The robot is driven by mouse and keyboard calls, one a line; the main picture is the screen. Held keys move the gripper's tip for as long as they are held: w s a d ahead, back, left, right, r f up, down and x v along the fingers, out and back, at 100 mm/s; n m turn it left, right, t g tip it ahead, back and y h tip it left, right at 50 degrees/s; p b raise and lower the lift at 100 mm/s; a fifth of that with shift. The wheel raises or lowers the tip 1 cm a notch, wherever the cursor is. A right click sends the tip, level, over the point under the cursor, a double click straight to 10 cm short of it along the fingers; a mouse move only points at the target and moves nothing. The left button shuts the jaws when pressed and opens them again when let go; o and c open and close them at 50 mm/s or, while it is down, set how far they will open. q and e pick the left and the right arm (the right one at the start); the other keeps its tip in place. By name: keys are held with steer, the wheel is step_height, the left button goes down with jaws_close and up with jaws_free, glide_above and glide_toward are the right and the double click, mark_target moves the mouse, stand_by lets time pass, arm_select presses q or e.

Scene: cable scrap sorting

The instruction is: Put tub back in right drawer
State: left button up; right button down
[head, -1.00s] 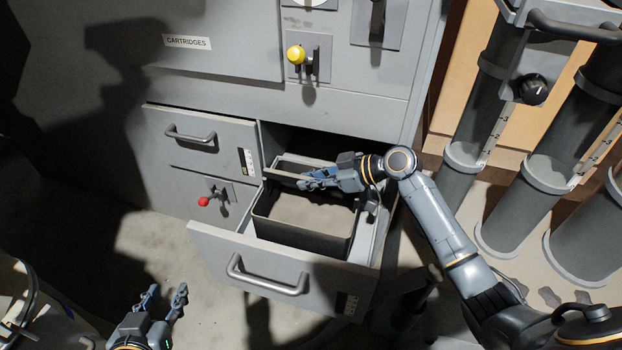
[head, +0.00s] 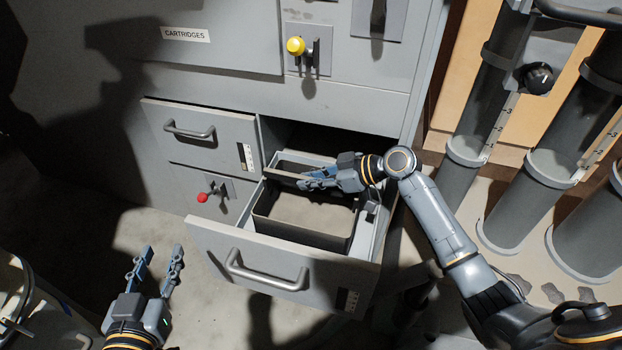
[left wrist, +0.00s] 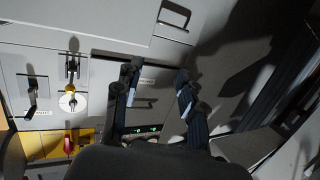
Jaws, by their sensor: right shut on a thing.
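The dark tub (head: 300,236) sits inside the open right drawer (head: 205,244) in the head view. It is open-topped with a light grey inside and a bar-like handle across it. My right gripper (head: 308,181) is shut on the tub's handle (head: 285,176), over the tub's far part. The fingers hide part of the handle. My left gripper (head: 163,258) is open and empty, in front of and left of the drawer. Its two fingers also show apart in the left wrist view (left wrist: 155,85).
A shut drawer (head: 205,150) with a handle is left of the open one. A red knob (head: 202,198) and a yellow knob (head: 296,46) stick out from the cabinet. Dark cylinders (head: 550,160) stand at the right. Bare floor lies left of the open drawer.

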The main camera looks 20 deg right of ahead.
steer(key=shift+r, duration=0.1)
stand_by(0.7)
steer(key=c, duration=1.3)
jaws_free()
steer(key=shift+s, duration=0.1)
steer(key=v, duration=0.7)
steer(key=shift+s+d, duration=0.1)
steer(key=shift+d, duration=0.05)
